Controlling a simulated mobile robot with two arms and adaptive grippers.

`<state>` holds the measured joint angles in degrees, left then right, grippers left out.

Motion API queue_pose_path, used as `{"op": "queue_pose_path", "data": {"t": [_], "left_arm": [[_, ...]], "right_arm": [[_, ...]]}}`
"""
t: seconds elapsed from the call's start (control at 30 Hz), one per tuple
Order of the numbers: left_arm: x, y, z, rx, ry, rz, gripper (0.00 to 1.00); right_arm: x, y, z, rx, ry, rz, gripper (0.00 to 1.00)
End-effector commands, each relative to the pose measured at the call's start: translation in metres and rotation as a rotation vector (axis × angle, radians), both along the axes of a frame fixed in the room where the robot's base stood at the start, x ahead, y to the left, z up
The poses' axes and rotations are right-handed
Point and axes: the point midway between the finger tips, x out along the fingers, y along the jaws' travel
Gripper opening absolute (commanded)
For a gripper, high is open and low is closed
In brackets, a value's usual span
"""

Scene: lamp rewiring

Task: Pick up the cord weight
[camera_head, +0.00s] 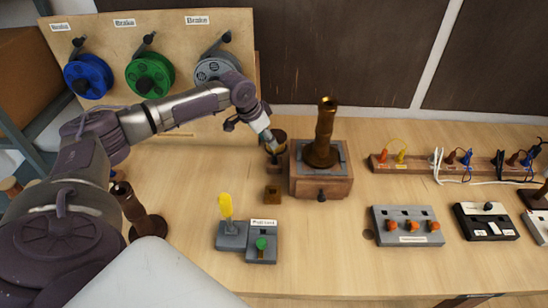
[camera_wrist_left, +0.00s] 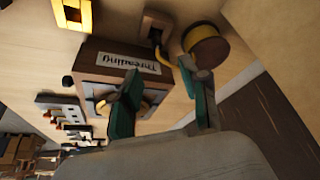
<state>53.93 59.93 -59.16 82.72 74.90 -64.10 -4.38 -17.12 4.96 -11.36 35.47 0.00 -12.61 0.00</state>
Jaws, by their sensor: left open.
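My left gripper (camera_head: 270,146) is open and reaches down beside the threading box (camera_head: 320,185). Its two teal-padded fingers (camera_wrist_left: 163,97) are apart, with nothing seen between them. A round brass-topped piece (camera_wrist_left: 208,46), which may be the cord weight, lies just past one fingertip in the left wrist view. In the head view the brass piece (camera_head: 276,137) is partly hidden by the gripper. My right gripper is not in view.
A brass lamp column (camera_head: 325,135) stands on the threading box. A small square brass block (camera_head: 273,194) sits in front of the gripper. Grey switch units (camera_head: 248,238) are nearer. A spool board (camera_head: 200,100) stands behind; a terminal strip (camera_head: 420,166) is at right.

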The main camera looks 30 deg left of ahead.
Motion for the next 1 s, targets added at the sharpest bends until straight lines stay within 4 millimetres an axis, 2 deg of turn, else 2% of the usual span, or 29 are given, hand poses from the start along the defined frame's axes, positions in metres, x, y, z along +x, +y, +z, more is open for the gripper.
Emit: {"op": "queue_pose_path", "data": {"t": [0.07, 0.17, 0.33, 0.47, 0.53, 0.63, 0.77, 0.97, 1.0], "left_arm": [[0.005, -0.003, -0.013, 0.000, 0.003, 0.001, 0.45], [0.009, -0.004, -0.025, 0.000, 0.001, 0.000, 0.45], [0.011, -0.005, -0.035, 0.003, 0.001, 0.000, 0.45], [0.011, -0.010, -0.049, 0.002, 0.004, 0.000, 0.45], [0.011, -0.012, -0.060, 0.002, 0.004, 0.000, 0.45], [0.017, -0.015, -0.075, -0.001, 0.001, 0.001, 0.45], [0.020, -0.015, -0.083, 0.001, 0.001, 0.001, 0.45], [0.020, -0.015, -0.084, 0.002, -0.001, 0.000, 0.45], [0.020, -0.015, -0.084, 0.002, -0.001, 0.000, 0.40]], "right_arm": [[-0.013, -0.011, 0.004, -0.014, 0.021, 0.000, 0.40], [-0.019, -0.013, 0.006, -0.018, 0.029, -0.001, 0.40], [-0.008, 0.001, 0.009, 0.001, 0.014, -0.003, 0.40], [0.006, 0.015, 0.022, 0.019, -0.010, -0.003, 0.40], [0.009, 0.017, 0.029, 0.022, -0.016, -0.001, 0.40], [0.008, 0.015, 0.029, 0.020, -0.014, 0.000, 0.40], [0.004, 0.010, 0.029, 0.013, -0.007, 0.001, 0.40], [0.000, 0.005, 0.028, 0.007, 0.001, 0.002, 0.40], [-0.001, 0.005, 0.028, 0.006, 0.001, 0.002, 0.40]]}}
